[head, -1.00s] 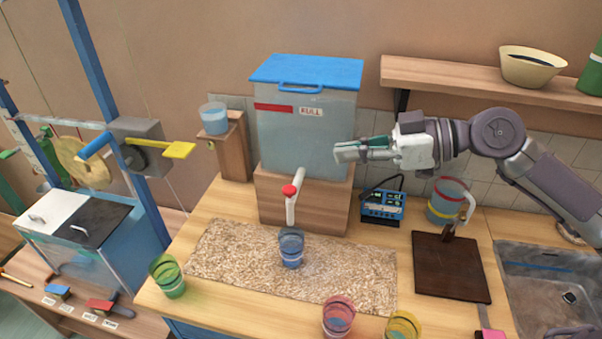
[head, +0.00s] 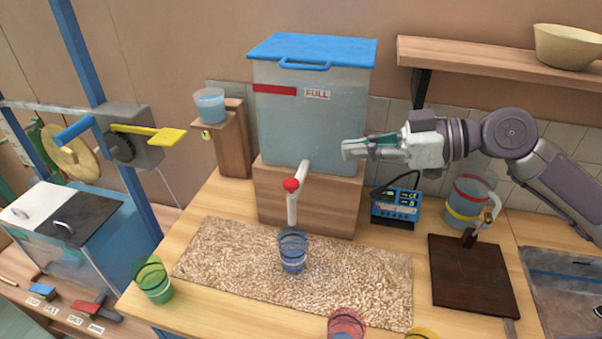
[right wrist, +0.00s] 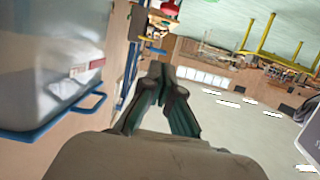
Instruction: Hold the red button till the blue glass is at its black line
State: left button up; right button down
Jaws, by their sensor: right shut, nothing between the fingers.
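The red button (head: 291,185) sits on top of a white spout (head: 293,205) on the front of the big clear tank (head: 310,125). The blue glass (head: 293,251) stands upright on the grainy mat below the spout. It has dark bands near its rim and a blue lower part; its exact level is too small to tell. My right gripper (head: 352,149) is shut and empty, in front of the tank's right side, above and right of the button and apart from it. Its shut fingers show in the right wrist view (right wrist: 160,85). My left gripper is not in view.
A green glass (head: 152,280) stands left of the mat (head: 210,255), a red glass (head: 346,325) at the front. A blue meter (head: 395,207), a pitcher (head: 466,200) and a dark board (head: 470,275) are at the right. A shelf (head: 480,58) hangs above.

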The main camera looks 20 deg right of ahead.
jog(key=w+a+p, duration=0.1)
jog(key=p, duration=0.6)
send_over(291, 187)
jog(key=d, duration=0.2)
jog(key=f, duration=0.2)
jog(key=shift+w+a+f, duration=0.2)
jog(key=shift+w+f, duration=0.2)
notch_tip(291, 187, down, 3)
jog(key=shift+s+d+r, duration=0.1)
jog(key=shift+s+d+f, duration=0.1)
jog(key=shift+d+f, duration=0.05)
jog(key=shift+f, duration=0.55)
jog(key=shift+f, duration=0.1)
